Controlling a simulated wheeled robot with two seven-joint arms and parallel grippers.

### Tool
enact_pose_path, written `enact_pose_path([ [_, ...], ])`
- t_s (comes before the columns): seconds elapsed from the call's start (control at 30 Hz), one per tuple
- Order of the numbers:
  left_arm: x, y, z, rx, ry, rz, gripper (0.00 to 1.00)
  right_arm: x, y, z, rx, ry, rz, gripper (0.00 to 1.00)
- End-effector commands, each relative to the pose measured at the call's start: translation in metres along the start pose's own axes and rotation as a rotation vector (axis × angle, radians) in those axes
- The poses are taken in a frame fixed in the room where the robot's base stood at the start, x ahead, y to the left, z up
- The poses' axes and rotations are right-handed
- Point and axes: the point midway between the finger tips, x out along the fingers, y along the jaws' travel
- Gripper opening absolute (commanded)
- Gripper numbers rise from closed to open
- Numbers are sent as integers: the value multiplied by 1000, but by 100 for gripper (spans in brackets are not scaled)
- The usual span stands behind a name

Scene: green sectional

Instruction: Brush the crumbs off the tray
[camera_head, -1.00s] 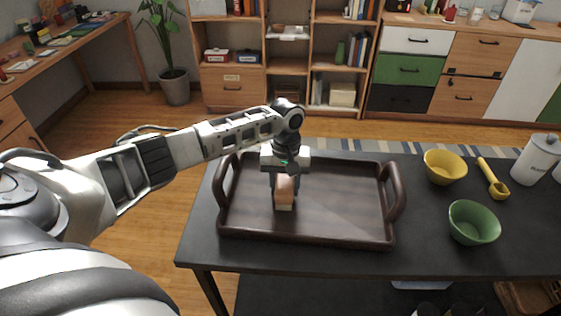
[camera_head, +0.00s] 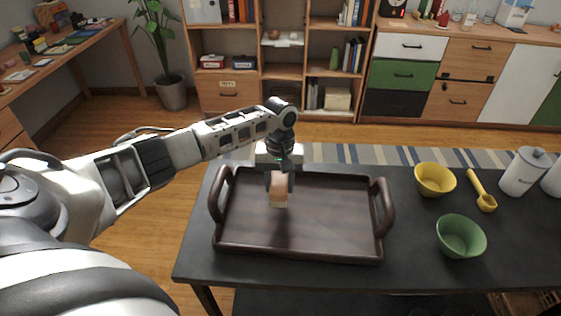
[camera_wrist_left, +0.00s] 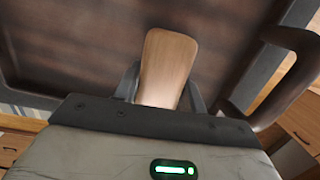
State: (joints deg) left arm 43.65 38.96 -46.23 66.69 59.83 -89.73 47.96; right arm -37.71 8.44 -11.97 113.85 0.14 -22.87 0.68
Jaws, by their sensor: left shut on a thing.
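The dark brown tray (camera_head: 330,222) with a raised handle at each end lies on the black table. My left gripper (camera_head: 279,182) reaches in from the left over the far left part of the tray. It is shut on a brush with a light wooden handle (camera_head: 279,194), which points down at the tray. In the left wrist view the brush (camera_wrist_left: 167,62) sits between the fingers (camera_wrist_left: 163,88), with the tray (camera_wrist_left: 80,50) beyond it. The brush's bristles are hard to make out, and I cannot tell whether it touches the tray. I cannot make out crumbs. My right gripper is out of view.
Right of the tray stand a yellow bowl (camera_head: 434,180), a green bowl (camera_head: 461,238), a yellow scoop (camera_head: 483,192) and a white canister (camera_head: 524,172). The black table top (camera_head: 405,235) is bare between tray and bowls. Shelves (camera_head: 290,55) stand behind.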

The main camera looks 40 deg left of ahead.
Motion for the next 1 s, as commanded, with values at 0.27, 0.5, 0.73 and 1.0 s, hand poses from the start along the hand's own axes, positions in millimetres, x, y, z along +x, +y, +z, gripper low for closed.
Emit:
enact_pose_path([
  [0.27,-26,4,3,5,1,2,16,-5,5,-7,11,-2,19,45],
  [0.5,-37,7,4,11,0,0,16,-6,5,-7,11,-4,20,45],
  [0.73,-37,7,4,11,0,0,16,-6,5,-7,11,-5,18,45],
  [1.0,-37,7,6,15,0,-1,16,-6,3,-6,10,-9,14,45],
])
